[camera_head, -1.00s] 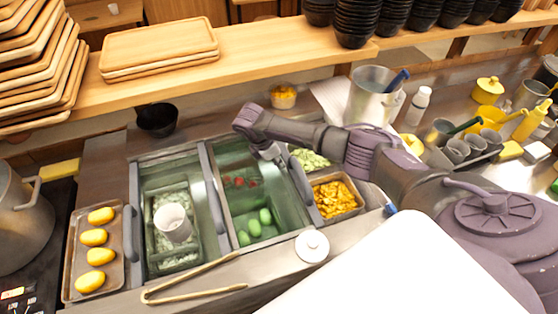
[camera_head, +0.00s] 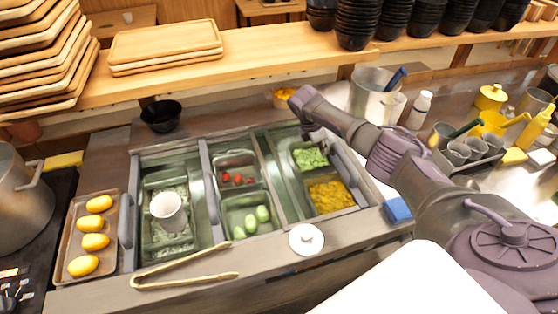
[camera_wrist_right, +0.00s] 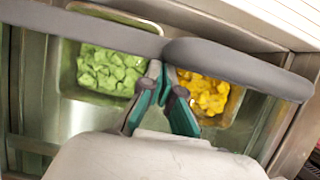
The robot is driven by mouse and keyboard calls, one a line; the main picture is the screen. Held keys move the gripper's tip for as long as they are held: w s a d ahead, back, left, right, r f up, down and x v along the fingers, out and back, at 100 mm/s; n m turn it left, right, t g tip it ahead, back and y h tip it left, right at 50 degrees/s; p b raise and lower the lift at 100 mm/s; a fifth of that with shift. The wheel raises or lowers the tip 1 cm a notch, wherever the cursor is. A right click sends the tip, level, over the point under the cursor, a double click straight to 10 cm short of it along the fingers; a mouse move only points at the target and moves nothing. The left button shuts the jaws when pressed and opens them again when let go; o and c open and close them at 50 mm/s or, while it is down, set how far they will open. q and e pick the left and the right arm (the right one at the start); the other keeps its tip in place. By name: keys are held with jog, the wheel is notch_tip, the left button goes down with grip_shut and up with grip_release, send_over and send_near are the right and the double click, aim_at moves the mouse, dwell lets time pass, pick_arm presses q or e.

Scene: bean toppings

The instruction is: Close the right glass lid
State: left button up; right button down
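The right glass lid (camera_head: 277,172) is a clear pane. It lies over the right-hand compartment, above the chopped green topping (camera_head: 310,158) and the yellow topping (camera_head: 330,196). Its grey handle bar (camera_head: 345,170) is near the counter's right side, and it also crosses the top of the right wrist view (camera_wrist_right: 240,66). My right gripper (camera_wrist_right: 163,72) has its fingertips together at the handle bar, with nothing seen between them. In the head view the right gripper (camera_head: 307,132) is small and partly hidden by its wrist. My left gripper is not in view.
The middle compartment with red and green items is uncovered. Tongs (camera_head: 185,268), a white round lid (camera_head: 306,239) and a blue block (camera_head: 397,210) are along the front edge.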

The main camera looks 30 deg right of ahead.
aim_at(336, 145)
jog(key=d, duration=0.2)
jog(key=s+d, duration=0.1)
jog(key=d, duration=0.1)
jog(key=shift+d+f, duration=0.1)
jog(key=shift+d, duration=0.25)
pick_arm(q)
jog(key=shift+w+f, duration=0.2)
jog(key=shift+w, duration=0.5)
pick_arm(e)
jog(key=shift+s+d, duration=0.15)
jog(key=shift+d, duration=0.45)
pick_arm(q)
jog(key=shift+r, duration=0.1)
